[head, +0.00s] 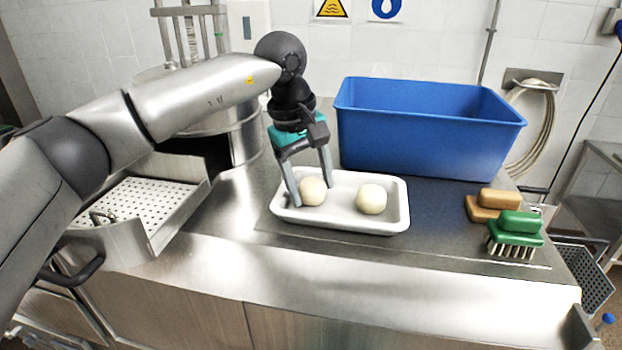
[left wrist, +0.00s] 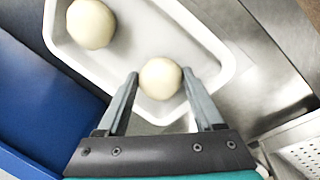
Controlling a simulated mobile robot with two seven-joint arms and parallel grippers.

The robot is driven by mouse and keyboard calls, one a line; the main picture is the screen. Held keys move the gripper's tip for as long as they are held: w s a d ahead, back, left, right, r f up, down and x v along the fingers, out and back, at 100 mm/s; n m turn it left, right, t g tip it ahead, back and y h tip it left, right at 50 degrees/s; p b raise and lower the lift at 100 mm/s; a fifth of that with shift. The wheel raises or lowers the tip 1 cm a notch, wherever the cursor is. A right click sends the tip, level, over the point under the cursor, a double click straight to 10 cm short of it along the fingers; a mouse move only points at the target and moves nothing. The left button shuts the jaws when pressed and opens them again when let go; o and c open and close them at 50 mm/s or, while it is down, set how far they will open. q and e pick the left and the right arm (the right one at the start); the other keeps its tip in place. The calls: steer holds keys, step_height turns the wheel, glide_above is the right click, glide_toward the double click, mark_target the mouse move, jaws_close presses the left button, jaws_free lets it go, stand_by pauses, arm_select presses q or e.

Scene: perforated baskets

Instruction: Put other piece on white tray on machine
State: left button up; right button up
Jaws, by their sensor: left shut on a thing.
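The white tray (head: 340,222) lies on the steel machine top (head: 240,200). Two pale round pieces are in it. One piece (head: 313,191) is at the left of the tray, between the fingers of my left gripper (head: 311,192). The other piece (head: 371,199) sits free at the right of the tray. In the left wrist view, the gripper's fingers (left wrist: 160,85) close on the near piece (left wrist: 160,79), and the free piece (left wrist: 91,24) is at the upper left. I cannot tell whether the held piece touches the tray floor. My right gripper is not in view.
A large blue tub (head: 430,130) stands behind the tray. A green brush (head: 515,230) and a tan brush (head: 490,203) lie at the right. A perforated steel basket (head: 140,205) is at the left. The steel in front of the tray is clear.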

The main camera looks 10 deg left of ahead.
arm_select(q)
steer(key=shift+f, duration=0.1)
steer(key=o, duration=1.4)
steer(key=shift+r, duration=0.25)
steer(key=b+v, duration=0.2)
steer(key=v, duration=1)
steer(key=shift+f, duration=0.1)
